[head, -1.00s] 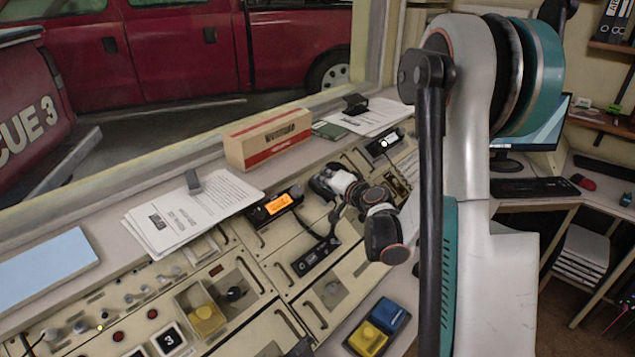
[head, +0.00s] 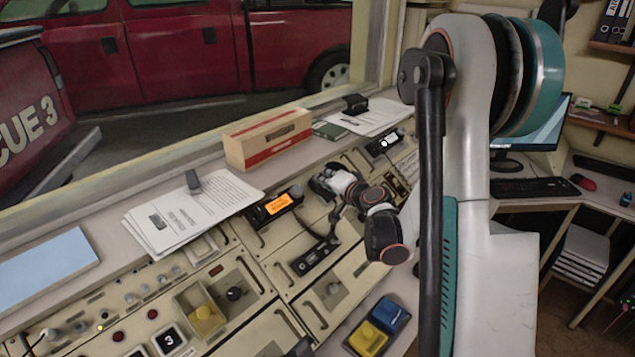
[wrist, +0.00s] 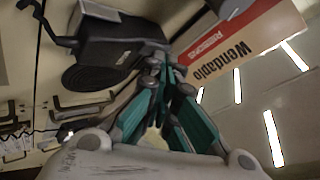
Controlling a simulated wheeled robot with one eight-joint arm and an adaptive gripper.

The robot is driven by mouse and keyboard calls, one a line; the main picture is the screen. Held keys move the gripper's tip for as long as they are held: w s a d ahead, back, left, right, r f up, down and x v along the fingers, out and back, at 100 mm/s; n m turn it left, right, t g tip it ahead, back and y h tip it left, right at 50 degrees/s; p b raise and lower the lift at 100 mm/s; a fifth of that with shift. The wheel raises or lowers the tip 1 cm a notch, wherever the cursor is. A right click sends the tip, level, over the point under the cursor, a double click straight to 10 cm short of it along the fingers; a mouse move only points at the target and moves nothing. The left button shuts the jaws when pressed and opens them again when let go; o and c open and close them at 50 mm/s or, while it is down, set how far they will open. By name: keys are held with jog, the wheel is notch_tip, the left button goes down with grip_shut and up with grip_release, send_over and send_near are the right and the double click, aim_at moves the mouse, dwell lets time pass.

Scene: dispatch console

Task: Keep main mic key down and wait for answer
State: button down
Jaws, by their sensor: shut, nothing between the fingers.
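A black desk unit (head: 315,257) with small pale marks lies on the sloped console in the head view; a dark stem rises beside it towards my wrist. I cannot make out which part is the main mic key or whether it is pressed. A black radio (head: 271,207) with a lit orange screen sits behind it. My gripper (head: 330,182) is low over the console, its fingertips not clear there. In the wrist view my gripper (wrist: 166,68) has its teal fingers closed together, holding nothing, beside a black unit with a round mesh (wrist: 98,64). Contact cannot be told.
A cardboard carton (head: 267,138) stands on the ledge behind the radio; it also shows in the wrist view (wrist: 240,40). Papers (head: 190,212) lie left of it. A yellow key (head: 366,338) and a blue key (head: 390,314) are at the front. A computer desk is at right.

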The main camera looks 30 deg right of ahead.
dwell(0.4)
jog(key=shift+s+d+r+p, duration=0.15)
jog(key=shift+s+r+p, duration=0.25)
jog(key=shift+r, duration=0.25)
jog(key=shift+r, duration=0.15)
jog(key=s+r+p, duration=0.1)
jog(key=r, duration=0.1)
jog(key=s+d+r+p, duration=0.1)
jog(key=r, duration=0.1)
jog(key=shift+s+p, duration=0.3)
